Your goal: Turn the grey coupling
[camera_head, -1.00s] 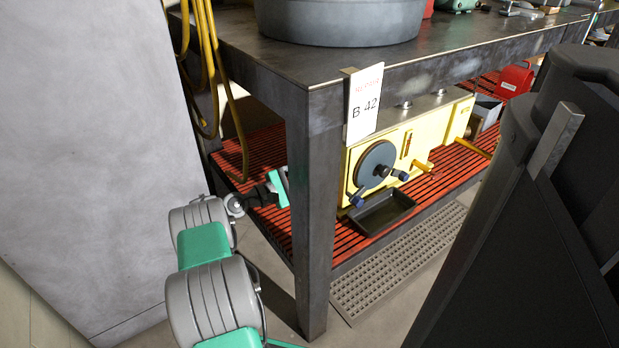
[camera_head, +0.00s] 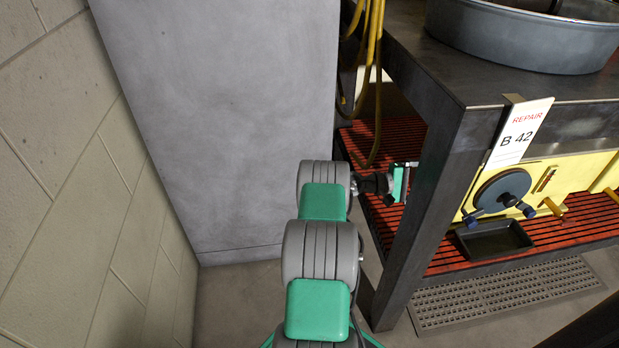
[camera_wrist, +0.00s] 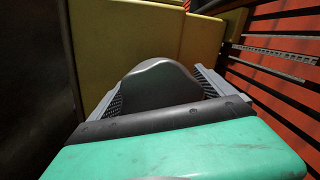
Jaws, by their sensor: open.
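My gripper (camera_wrist: 163,86) is open in the wrist view, one ribbed grey finger on each side of a dark grey rounded part (camera_wrist: 160,78). This part looks like the grey coupling, but I cannot be sure; its lower end is hidden behind my gripper's body. I cannot tell whether the fingers touch it. In the head view my gripper's green body (camera_head: 399,184) is just left of the bench leg, low over the red slatted shelf. Its fingertips and the coupling are hidden there behind the leg.
A yellow machine (camera_head: 570,178) with a dark handwheel (camera_head: 503,189) and a black tray (camera_head: 493,240) stands on the shelf (camera_head: 396,136). The bench leg (camera_head: 424,205) is close to my gripper. Yellow hoses (camera_head: 377,85) hang beside a grey cabinet (camera_head: 225,120). A repair tag (camera_head: 519,132) reads B 42.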

